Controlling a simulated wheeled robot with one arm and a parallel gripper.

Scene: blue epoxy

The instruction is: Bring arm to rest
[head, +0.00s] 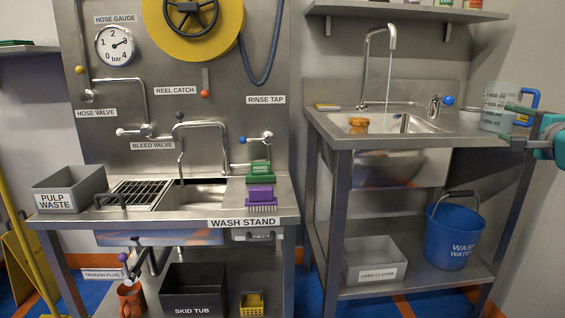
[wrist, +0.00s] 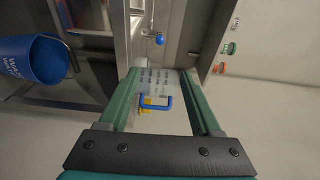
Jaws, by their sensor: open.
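My gripper (head: 514,122) is at the right edge of the head view, beside the right end of the sink counter. Its green fingers also show in the wrist view (wrist: 160,88), spread apart and open. A clear measuring jug (head: 494,108) with a blue handle (head: 532,98) stands at the counter's right end. In the wrist view the jug (wrist: 158,80) and its handle appear between the fingertips, with visible gaps at the sides. I cannot tell how deep the fingers reach around it. Most of my arm is out of view.
The sink (head: 385,122) holds an orange-brown item (head: 358,125); water runs from its tap (head: 390,38). A blue wash water bucket (head: 452,238) and a used cloths bin (head: 371,262) are on the lower shelf. The wash stand (head: 270,200) is at left. A wall stands close on the right.

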